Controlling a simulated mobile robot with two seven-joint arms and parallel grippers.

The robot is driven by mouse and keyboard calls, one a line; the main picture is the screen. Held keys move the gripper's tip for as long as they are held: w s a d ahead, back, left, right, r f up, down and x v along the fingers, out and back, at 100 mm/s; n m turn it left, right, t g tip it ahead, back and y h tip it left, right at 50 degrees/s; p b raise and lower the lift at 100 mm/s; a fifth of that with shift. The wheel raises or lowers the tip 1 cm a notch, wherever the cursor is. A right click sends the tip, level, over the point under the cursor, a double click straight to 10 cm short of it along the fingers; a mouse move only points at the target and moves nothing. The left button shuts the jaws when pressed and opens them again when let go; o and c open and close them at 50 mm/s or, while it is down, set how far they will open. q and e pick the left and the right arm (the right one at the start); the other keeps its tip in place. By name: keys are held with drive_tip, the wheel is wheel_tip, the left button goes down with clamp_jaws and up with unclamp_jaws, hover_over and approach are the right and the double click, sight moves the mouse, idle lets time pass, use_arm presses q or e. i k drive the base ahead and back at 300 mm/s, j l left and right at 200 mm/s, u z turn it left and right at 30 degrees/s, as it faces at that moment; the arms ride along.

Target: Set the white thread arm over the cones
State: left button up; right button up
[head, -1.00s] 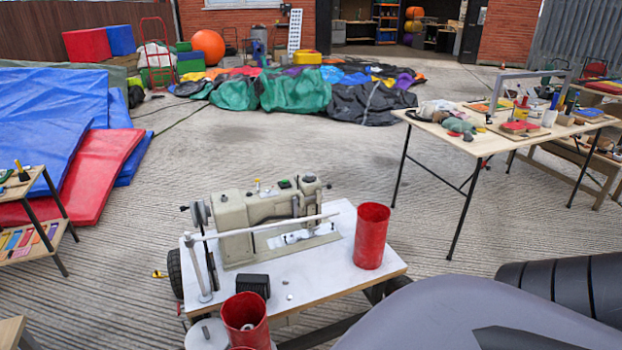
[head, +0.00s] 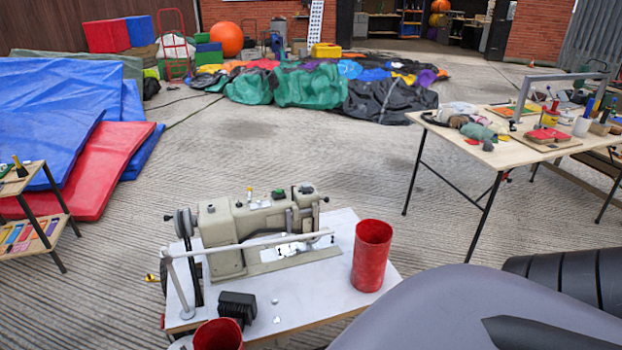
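The white thread arm (head: 250,243) is a thin rod on an upright post (head: 179,288) at the left edge of a sewing machine table. It runs rightward across the front of the beige sewing machine (head: 245,230), with its free end near the machine's right end. No thread cones can be clearly made out. A red open-topped cylinder (head: 371,262) stands upright at the table's right side. Another red cylinder (head: 218,336) is cut off by the bottom edge. Neither of my grippers is in view.
The white tabletop (head: 315,283) has a small black box (head: 238,306) near its front left. A wooden work table (head: 490,152) with tools stands at the right. Blue and red mats (head: 100,175) lie at the left. Concrete floor is open behind the machine.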

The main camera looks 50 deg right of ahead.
sight(167, 259)
drive_tip(key=l, duration=1.3)
drive_tip(key=i, duration=0.05)
